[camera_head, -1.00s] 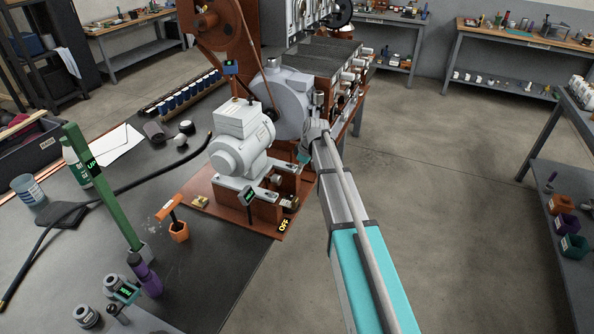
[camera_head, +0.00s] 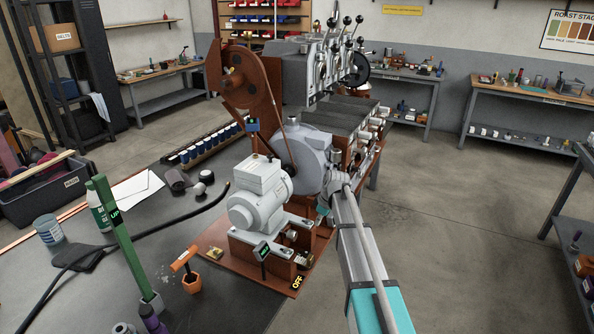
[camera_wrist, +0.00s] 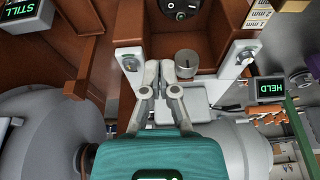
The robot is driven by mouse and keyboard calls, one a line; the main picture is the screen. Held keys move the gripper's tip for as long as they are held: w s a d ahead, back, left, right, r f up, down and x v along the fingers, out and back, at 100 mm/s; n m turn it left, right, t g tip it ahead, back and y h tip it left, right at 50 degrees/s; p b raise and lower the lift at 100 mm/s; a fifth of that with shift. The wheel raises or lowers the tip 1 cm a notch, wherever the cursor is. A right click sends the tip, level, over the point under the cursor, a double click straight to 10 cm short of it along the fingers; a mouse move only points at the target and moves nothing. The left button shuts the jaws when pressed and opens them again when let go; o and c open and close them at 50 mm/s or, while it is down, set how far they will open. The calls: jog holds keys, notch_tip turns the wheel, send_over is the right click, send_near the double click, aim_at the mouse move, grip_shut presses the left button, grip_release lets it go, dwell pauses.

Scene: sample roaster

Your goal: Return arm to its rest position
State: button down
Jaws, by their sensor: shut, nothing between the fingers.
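My arm reaches from the lower right of the head view up to the roaster machine (camera_head: 278,170). A grey motor (camera_head: 260,195) sits on the brown base (camera_head: 220,240) left of my arm.
A black workbench (camera_head: 185,315) holds a green post marked UP (camera_head: 120,228), an orange tool (camera_head: 184,260) and a black hose (camera_head: 170,222). A "HELD" display (camera_wrist: 270,88) shows in the wrist view. Clear floor (camera_head: 450,240) lies to the right, before benches along the walls.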

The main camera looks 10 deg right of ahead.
jog(key=s+r+m+h+p, duration=0.1)
jog(key=s+m+p, duration=0.1)
jog(key=s, duration=0.8)
jog(key=s+r+m+g+h+p, duration=0.1)
jog(key=s+r+m+p, duration=0.1)
jog(key=s+m, duration=0.3)
jog(key=s+r+m+h+p, duration=0.1)
jog(key=s+m, duration=0.3)
jog(key=s, duration=1)
jog(key=shift+s+d+r+g+p, duration=0.35)
jog(key=shift+d+r+g+p, duration=0.1)
jog(key=shift+r, duration=0.15)
jog(key=shift+a, duration=0.1)
